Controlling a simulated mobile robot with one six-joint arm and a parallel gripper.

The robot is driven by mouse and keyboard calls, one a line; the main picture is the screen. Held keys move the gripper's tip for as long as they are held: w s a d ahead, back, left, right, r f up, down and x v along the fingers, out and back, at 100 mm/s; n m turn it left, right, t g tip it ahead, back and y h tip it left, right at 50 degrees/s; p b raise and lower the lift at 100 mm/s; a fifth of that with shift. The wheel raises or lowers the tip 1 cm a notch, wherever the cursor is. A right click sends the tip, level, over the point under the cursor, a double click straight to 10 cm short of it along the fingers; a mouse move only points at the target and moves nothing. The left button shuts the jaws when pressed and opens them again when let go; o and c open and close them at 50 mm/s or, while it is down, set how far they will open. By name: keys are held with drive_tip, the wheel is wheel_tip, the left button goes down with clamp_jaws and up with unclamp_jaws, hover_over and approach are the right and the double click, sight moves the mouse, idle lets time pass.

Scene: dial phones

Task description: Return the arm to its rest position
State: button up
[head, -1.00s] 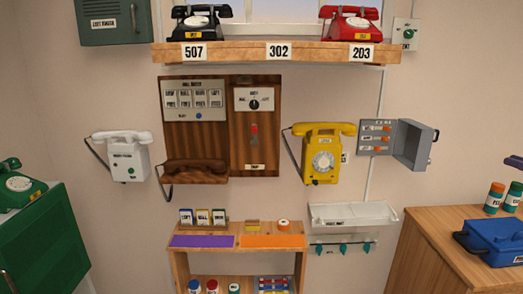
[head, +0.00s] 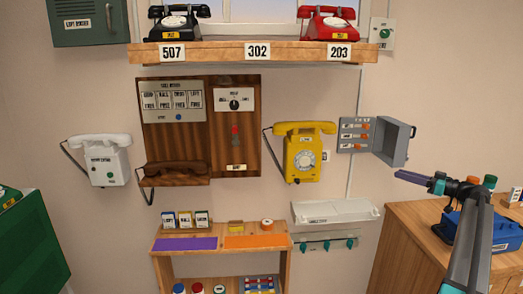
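My arm (head: 468,240) reaches up from the lower right in the head view, in front of the wooden cabinet on the right. My gripper (head: 412,178) is at its upper end and points left, below the open grey box on the wall. It looks slim and dark with a purple tip. It appears to hold nothing, but the fingers are too small to tell open from shut. The arm hides part of a blue phone (head: 446,229) on the cabinet.
A yellow phone (head: 303,155) and the grey box (head: 392,142) hang on the wall left of my gripper. A white tray (head: 335,212) is below them. The wooden cabinet (head: 400,250) stands at right. Black and red phones sit on a shelf (head: 220,52).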

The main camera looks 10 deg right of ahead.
drive_tip(key=w+a+f+g+y, duration=0.1)
drive_tip(key=w+a+f+g, duration=0.25)
drive_tip(key=a+f, duration=0.95)
drive_tip(key=w+a+f+g+y, duration=0.15)
drive_tip(key=w+a+f, duration=0.25)
drive_tip(key=a+f, duration=1)
drive_tip(key=s+a+f+g, duration=0.3)
drive_tip(key=s+a+f, duration=0.2)
drive_tip(key=a+f, duration=0.6)
drive_tip(key=s+a+f+g, duration=0.35)
drive_tip(key=a+f, duration=0.45)
drive_tip(key=a, duration=0.6)
drive_tip(key=s+a+f+g+h, duration=0.2)
drive_tip(key=s+a+f, duration=0.35)
drive_tip(key=s, duration=0.45)
drive_tip(key=s+a+f+g+h, duration=0.1)
drive_tip(key=s+a+f+g, duration=0.2)
drive_tip(key=s+a+f, duration=0.45)
drive_tip(key=s+a+f+g+h, duration=0.2)
drive_tip(key=s+f, duration=0.3)
drive_tip(key=s, duration=0.6)
drive_tip(key=s+d+f+m+g+h, duration=0.1)
drive_tip(key=s+d+m+h, duration=0.1)
drive_tip(key=s+d, duration=0.3)
drive_tip(key=s+d+f+m+h, duration=0.1)
drive_tip(key=s+d+m+h, duration=0.2)
drive_tip(key=s, duration=0.8)
drive_tip(key=shift+s+d+f+g+h, duration=0.15)
drive_tip(key=shift+s+d+g+h, duration=0.2)
drive_tip(key=shift+d+h, duration=0.9)
